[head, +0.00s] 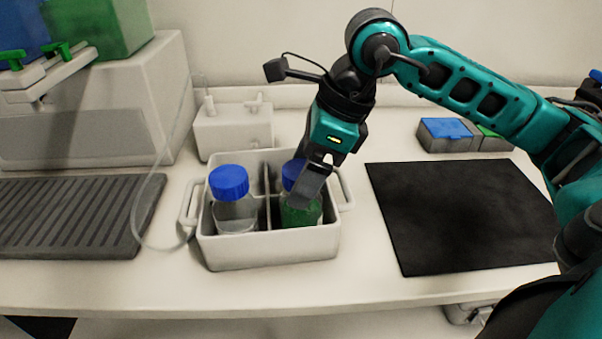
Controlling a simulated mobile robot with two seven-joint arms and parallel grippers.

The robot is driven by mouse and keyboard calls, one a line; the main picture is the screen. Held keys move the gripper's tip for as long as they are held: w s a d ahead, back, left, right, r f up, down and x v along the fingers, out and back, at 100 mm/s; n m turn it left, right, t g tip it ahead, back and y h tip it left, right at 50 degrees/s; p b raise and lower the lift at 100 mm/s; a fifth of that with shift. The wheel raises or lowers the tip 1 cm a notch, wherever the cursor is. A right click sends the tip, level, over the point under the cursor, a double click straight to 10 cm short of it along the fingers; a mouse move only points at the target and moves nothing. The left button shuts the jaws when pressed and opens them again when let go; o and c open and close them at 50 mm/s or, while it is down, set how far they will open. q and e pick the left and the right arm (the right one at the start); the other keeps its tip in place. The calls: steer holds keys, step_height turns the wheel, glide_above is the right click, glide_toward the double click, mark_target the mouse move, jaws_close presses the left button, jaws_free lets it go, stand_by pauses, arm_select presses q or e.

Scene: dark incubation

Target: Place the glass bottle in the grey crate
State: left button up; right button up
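The pale grey crate (270,248) stands on the bench with dividers and a handle at each end. A glass bottle with green liquid (300,216) and a blue cap is in its front right compartment, looking upright. Another glass bottle with clear contents (235,215) and a blue cap stands in the front left compartment. My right gripper (303,193) points down at the green bottle. One finger crosses in front of its cap and neck; the other finger is hidden, so its grip is unclear. My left gripper is out of view.
A black mat (460,215) lies empty right of the crate. A ribbed dark tray (75,220) and a thin tube are on the left. A white device (233,130) stands behind the crate. Small boxes with blue and green tops (446,134) sit at the back right.

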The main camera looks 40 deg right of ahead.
arm_select(q)
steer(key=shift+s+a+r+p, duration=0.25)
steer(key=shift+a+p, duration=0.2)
steer(key=shift+p, duration=0.35)
arm_select(e)
steer(key=v, duration=1)
steer(key=shift+d+r, duration=0.15)
steer(key=shift+r, duration=0.05)
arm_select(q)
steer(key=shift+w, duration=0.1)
